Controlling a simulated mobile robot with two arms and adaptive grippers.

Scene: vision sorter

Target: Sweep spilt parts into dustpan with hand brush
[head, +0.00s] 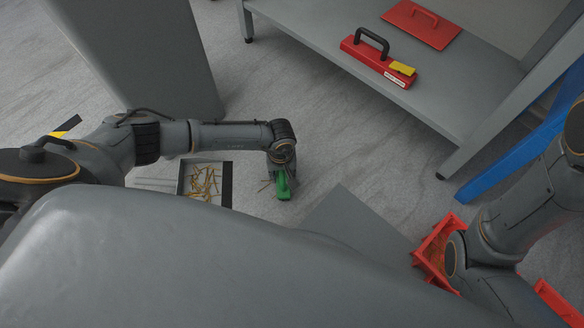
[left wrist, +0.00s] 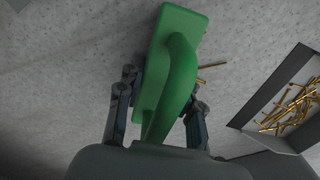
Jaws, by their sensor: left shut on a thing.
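My left gripper (head: 282,178) is shut on the green hand brush (head: 281,189), low over the floor. In the left wrist view the brush (left wrist: 175,75) sits between the fingers of my left gripper (left wrist: 160,100). The dustpan (head: 227,186), a grey tray with a dark edge, lies just left of the brush. It also shows at the right of the left wrist view (left wrist: 285,78). Several brass parts (head: 203,182) lie inside it. A few loose brass parts (left wrist: 212,66) lie on the floor right beside the brush. The brush's bristles are hidden.
A grey bench (head: 330,33) stands at the back, holding a red box (head: 375,65) with a black handle and a red plate (head: 422,24). A grey pillar (head: 150,60) stands behind my left arm. Floor between brush and bench is clear.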

